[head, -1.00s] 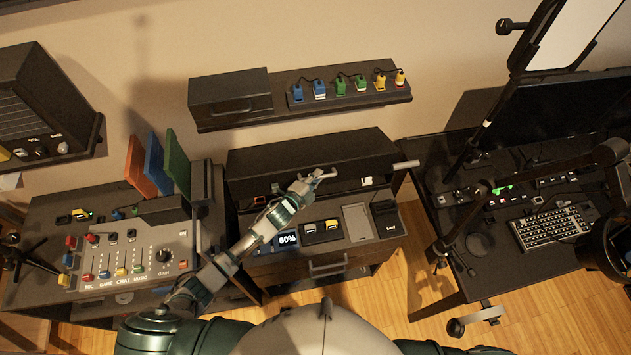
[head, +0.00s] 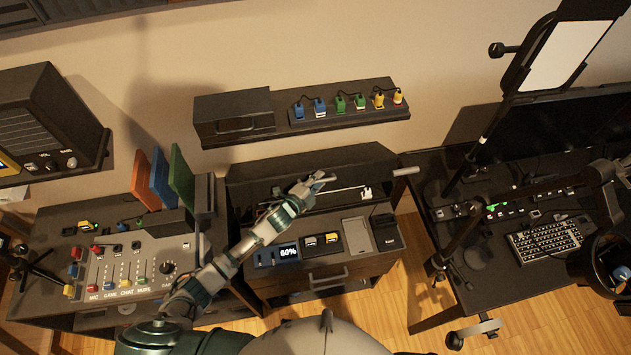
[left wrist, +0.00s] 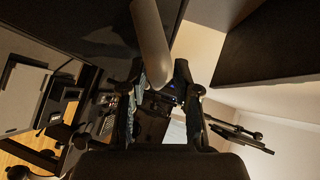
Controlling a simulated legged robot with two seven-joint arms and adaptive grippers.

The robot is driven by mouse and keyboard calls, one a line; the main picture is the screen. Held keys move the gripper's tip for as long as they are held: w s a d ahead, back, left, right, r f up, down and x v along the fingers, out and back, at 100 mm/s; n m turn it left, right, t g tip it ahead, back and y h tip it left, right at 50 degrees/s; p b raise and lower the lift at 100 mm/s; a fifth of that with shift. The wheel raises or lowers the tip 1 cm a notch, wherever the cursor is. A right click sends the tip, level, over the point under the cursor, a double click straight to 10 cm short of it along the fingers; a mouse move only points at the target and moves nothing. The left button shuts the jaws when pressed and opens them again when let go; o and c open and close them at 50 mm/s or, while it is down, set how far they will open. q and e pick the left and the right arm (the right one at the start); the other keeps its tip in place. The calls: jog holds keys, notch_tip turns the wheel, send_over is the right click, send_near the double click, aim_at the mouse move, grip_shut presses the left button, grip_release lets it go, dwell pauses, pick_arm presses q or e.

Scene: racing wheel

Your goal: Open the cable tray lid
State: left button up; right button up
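A long dark cable tray with a broad lid (head: 310,162) stands at the back of the middle desk. A dark gap shows below the lid's front edge, with a white cable (head: 350,191) inside. A light grey bar end (head: 405,171) sticks out at the lid's right. My left gripper (head: 322,181) is in front of the tray opening, near the lid's lower edge. In the left wrist view, its fingers (left wrist: 160,80) stand apart on either side of a grey rounded bar (left wrist: 150,40). Whether they touch it is unclear. My right gripper is out of view.
A display reading 60% (head: 288,253) and a drawer handle (head: 328,279) are below the tray. A wall shelf (head: 350,117) with coloured plugs hangs above. A mixer desk (head: 130,270) stands left, and a keyboard desk (head: 500,280) right.

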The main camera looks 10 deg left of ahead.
pick_arm(q)
jog(key=shift+f, duration=0.1)
jog(key=v, duration=1.2)
jog(key=shift+d+f, duration=0.1)
